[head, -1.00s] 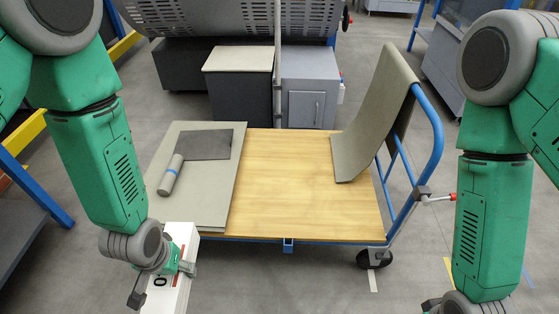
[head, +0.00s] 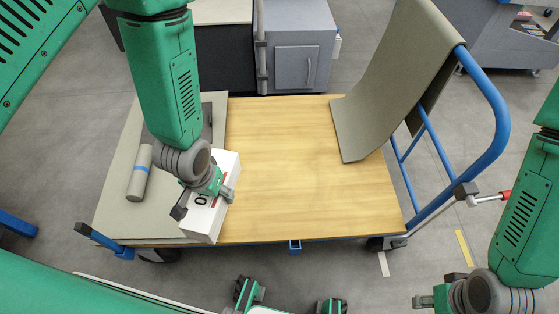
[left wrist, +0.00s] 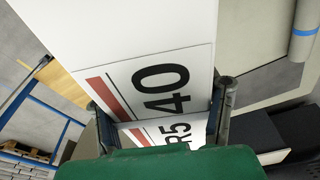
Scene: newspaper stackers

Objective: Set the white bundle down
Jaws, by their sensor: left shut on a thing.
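The white bundle (head: 200,222) is a white block with black figures and a red stripe. In the head view it is over the front left part of the cart, where the grey sheet meets the wooden deck (head: 300,180). My left gripper (head: 205,196) is shut on it, with a finger on either side. The left wrist view shows the bundle (left wrist: 130,25) between the fingers. I cannot tell whether its underside touches the cart. My right gripper (head: 438,290) is empty at the lower right, its fingers apart, off the cart.
A grey sheet (head: 118,205) covers the deck's left side, with a roll with a blue band (head: 139,172) on it. A bent grey sheet (head: 390,80) leans over the blue handle (head: 495,100) at right. The middle of the deck is bare. A grey cabinet (head: 300,50) stands behind.

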